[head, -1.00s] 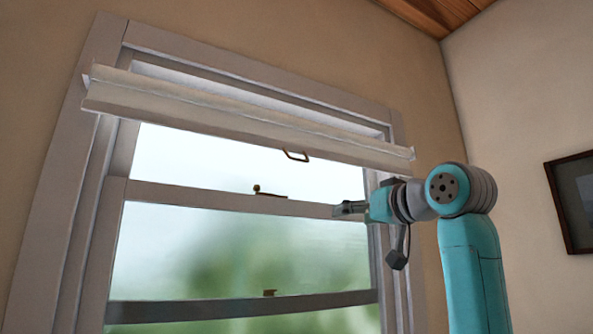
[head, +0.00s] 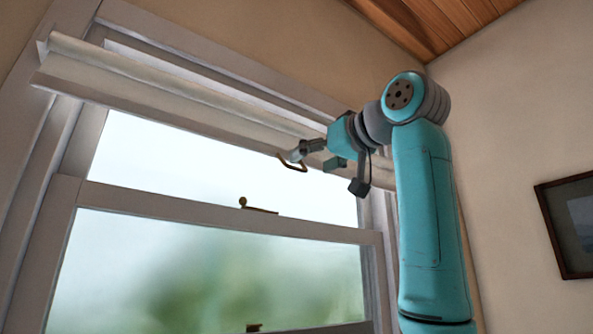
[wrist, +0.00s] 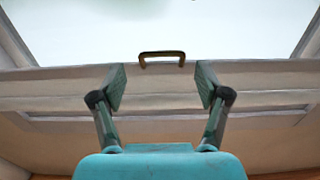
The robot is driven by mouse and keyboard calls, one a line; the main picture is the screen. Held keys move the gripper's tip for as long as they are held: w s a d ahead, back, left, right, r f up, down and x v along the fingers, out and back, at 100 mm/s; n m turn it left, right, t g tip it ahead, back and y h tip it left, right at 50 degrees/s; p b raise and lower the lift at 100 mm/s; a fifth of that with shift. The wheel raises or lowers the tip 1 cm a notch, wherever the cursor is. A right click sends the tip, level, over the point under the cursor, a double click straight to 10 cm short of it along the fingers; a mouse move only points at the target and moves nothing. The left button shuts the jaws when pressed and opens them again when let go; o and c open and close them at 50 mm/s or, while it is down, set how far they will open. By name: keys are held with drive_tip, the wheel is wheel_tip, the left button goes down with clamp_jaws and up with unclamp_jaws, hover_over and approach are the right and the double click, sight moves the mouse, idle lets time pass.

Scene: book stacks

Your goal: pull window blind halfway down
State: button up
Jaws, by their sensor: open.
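The window blind (head: 180,98) is a cream roll across the top of the window, almost fully rolled up. A small brass pull handle (head: 291,164) hangs from its lower edge. In the wrist view the handle (wrist: 162,57) shows as a dark brass loop on the blind's edge (wrist: 60,84). My gripper (wrist: 161,78) is open, with one finger to each side of the handle's line. The handle lies just beyond the fingertips, roughly centred. In the head view my gripper (head: 296,152) is right at the handle; whether it touches cannot be told.
The window frame (head: 62,215) surrounds bright glass panes (head: 200,265). A brass sash latch (head: 256,206) sits on the middle rail below the blind. A framed picture (head: 566,215) hangs on the right wall. A wooden ceiling (head: 430,28) is above.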

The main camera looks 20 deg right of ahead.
sight(298, 169)
drive_tip(key=x, duration=0.5)
drive_tip(key=shift+w+a, duration=0.1)
drive_tip(key=shift+w, duration=0.2)
